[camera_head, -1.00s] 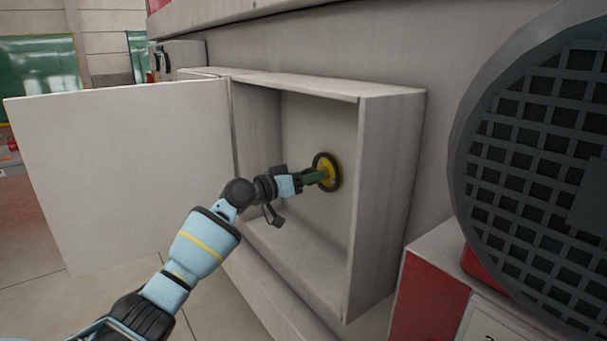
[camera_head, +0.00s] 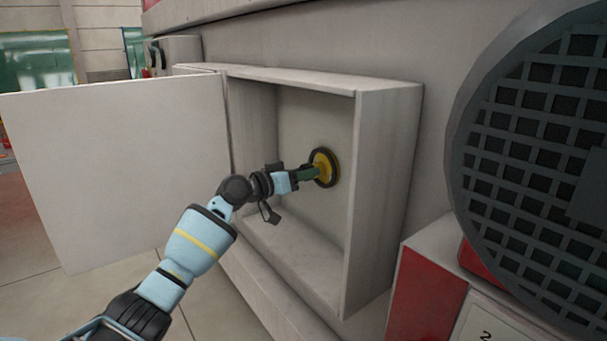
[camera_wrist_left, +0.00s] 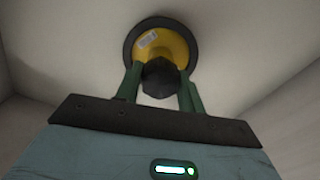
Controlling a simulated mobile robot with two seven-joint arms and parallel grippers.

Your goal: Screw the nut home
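The black nut (camera_wrist_left: 160,80) sits at the centre of a yellow disc (camera_head: 324,162) with a black rim, mounted on the back wall of the open box. The disc also shows in the wrist view (camera_wrist_left: 178,48). My left gripper (camera_head: 311,173) reaches into the box in front of the disc. Its two green fingers stand on either side of the nut, and their tips appear to press on it. In the head view the fingers hide the nut. The threads behind the nut are hidden. My right gripper is not in view.
The pale box (camera_head: 385,190) has side, top and bottom walls close around my left wrist. Its door (camera_head: 115,170) stands open to the left. A large dark round grille (camera_head: 535,170) and a red-and-white housing (camera_head: 425,300) are at the right.

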